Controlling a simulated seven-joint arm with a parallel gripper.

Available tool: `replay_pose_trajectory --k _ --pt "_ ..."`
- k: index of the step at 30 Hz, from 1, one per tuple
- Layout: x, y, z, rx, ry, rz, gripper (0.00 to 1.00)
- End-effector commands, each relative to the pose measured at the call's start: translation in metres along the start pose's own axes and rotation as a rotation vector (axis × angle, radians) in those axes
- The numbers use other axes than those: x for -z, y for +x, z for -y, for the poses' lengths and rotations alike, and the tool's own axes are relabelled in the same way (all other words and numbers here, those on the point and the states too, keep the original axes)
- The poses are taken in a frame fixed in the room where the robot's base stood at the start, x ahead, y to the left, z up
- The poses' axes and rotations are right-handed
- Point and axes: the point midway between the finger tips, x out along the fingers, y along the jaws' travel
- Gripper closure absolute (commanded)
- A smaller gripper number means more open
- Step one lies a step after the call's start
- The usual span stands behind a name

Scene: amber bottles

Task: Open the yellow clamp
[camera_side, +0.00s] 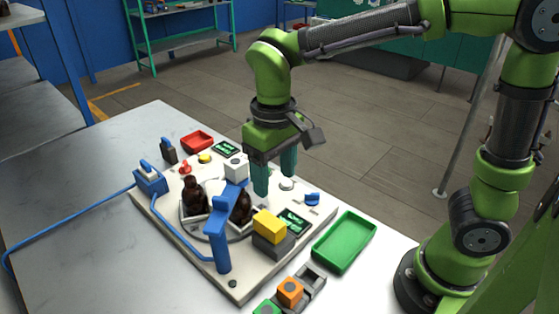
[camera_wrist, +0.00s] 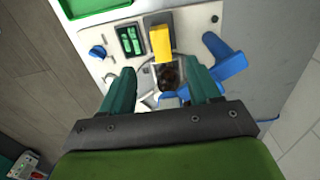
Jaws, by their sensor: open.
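The yellow clamp (camera_side: 268,224) is a yellow block on a dark grey base near the front right of the white panel. In the wrist view the yellow clamp (camera_wrist: 160,43) lies just beyond the fingertips, between their lines. My gripper (camera_side: 275,183) is open and empty, with green fingers pointing down above the panel, behind the clamp and apart from it. In the wrist view my gripper (camera_wrist: 161,82) frames a dark bottle (camera_wrist: 168,74). Two amber bottles, one at left (camera_side: 194,195) and one at right (camera_side: 241,207), sit in the round fixture; the right one is partly hidden by a blue post.
The blue post with an arm (camera_side: 221,240) stands left of the clamp. A green display (camera_side: 295,221) and blue knob (camera_side: 312,199) are to the right. A green tray (camera_side: 344,242), red tray (camera_side: 197,141) and orange block (camera_side: 290,291) surround it. The table's left side is mostly clear.

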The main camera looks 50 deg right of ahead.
Motion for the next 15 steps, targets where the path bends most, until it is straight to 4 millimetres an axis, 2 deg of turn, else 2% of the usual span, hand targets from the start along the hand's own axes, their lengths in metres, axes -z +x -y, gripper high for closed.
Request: replay_pose_trajectory --k 1,6,15 --pt "0.001 -0.012 0.0 0.002 0.0 -0.005 0.38" --pt "0.001 -0.037 0.0 0.001 0.0 -0.002 0.38" --pt "0.0 -0.049 0.0 0.0 -0.001 0.001 0.38"
